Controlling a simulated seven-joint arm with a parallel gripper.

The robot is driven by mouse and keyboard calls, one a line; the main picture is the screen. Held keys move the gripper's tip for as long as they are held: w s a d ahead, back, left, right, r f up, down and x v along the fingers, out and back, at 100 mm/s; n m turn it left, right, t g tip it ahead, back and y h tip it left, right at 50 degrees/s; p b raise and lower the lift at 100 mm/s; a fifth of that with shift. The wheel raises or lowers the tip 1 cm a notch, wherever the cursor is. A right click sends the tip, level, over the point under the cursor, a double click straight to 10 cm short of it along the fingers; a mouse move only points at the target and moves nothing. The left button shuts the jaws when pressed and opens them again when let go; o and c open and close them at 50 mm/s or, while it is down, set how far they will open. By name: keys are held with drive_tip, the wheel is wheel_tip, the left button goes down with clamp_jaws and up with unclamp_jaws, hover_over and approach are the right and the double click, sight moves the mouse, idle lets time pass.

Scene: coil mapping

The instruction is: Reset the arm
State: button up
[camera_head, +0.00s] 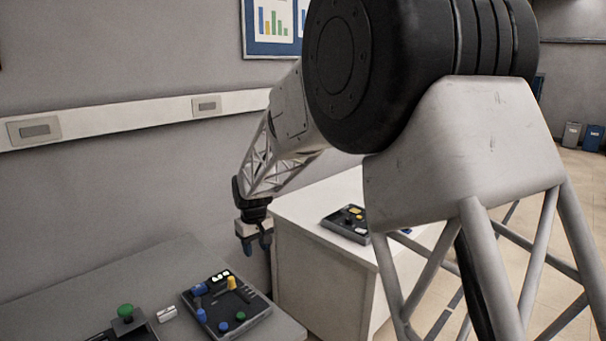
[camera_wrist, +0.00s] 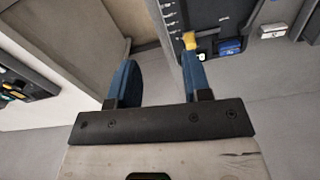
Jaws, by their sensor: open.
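My gripper (camera_head: 256,244) hangs pointing down in the head view, just beyond the far right edge of the grey table and above the level of its top. In the wrist view my gripper (camera_wrist: 157,82) shows two blue fingers spread wide apart with nothing between them. A dark board (camera_head: 256,307) with blue, green, yellow and white parts lies on the table, in front of my gripper and apart from it. In the wrist view the board (camera_wrist: 208,18) shows at the top, with a yellow piece (camera_wrist: 189,40) close to the right finger tip in the picture.
The grey table (camera_head: 110,285) also holds a small white block (camera_head: 167,313) and a device with a green knob (camera_head: 125,311). A white cabinet (camera_head: 312,285) stands right of the table, with a second dark board (camera_head: 345,226) on top. A wall is behind.

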drive_tip(key=s+d+r+m+t, duration=0.1)
drive_tip(key=s+d+r+m, duration=0.1)
drive_tip(key=s+d+r, duration=0.6)
drive_tip(key=s+d+r+m, duration=0.2)
drive_tip(key=s+d+r, duration=0.2)
drive_tip(key=s+d, duration=0.8)
drive_tip(key=s+d+m, duration=0.1)
drive_tip(key=s+d, duration=0.3)
drive_tip(key=s, duration=0.4)
drive_tip(key=s+d+f+m, duration=0.1)
drive_tip(key=s+d, duration=0.3)
drive_tip(key=s, duration=0.4)
drive_tip(key=s+d+m+t, duration=0.1)
drive_tip(key=s+d, duration=0.3)
drive_tip(key=s, duration=0.4)
drive_tip(key=shift+s+d+f+m, duration=0.15)
drive_tip(key=shift+s+d+m, duration=0.05)
drive_tip(key=shift+m, duration=0.2)
idle(2.2)
